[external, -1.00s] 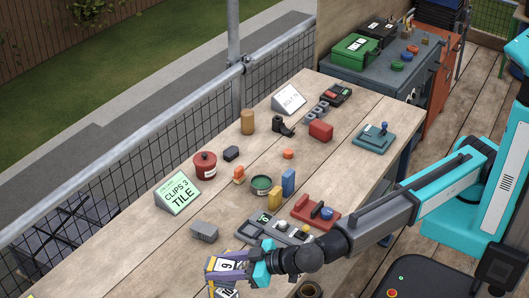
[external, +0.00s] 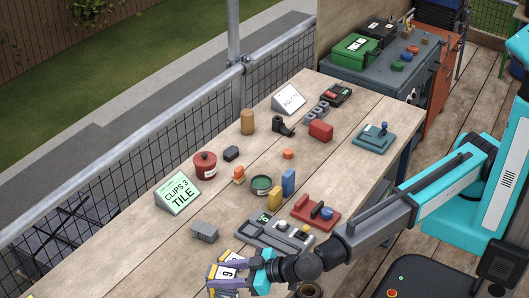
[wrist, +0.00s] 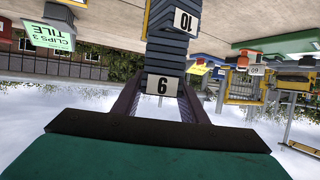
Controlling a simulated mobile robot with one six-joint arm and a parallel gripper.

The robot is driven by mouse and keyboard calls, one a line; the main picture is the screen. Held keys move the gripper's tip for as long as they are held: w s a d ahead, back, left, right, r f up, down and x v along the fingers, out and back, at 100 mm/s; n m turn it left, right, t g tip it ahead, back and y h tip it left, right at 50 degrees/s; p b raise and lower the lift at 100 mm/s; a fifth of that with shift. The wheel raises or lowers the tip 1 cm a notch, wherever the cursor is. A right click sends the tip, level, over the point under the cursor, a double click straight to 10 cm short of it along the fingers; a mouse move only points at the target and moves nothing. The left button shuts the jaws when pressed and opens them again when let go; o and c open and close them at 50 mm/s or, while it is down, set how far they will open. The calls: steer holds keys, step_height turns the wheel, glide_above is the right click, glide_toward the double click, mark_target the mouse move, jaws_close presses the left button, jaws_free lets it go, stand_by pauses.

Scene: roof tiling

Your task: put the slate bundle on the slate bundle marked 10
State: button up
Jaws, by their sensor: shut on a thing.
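My gripper (external: 222,274) is at the bottom of the external view, shut on a dark slate bundle (wrist: 162,84) whose white label reads 9 in the external view. In the wrist view, which is upside down, the label looks like a 6 between my two fingers. The slate bundle marked 10 (wrist: 180,20) shows just beyond it in the wrist view, in line with the held bundle. The two look very close; I cannot tell whether they touch.
On the wooden bench (external: 130,250), a grey block (external: 204,231), a grey tray with small parts (external: 275,238) and a red fixture (external: 315,212) stand near my gripper. A green sign (external: 178,193) and a red pot (external: 205,165) are farther back.

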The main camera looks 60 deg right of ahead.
steer(key=shift+f, duration=0.1)
steer(key=o, duration=1.4)
steer(key=b+v, duration=0.3)
steer(key=v, duration=0.9)
steer(key=shift+r, duration=0.2)
steer(key=shift+a, duration=0.1)
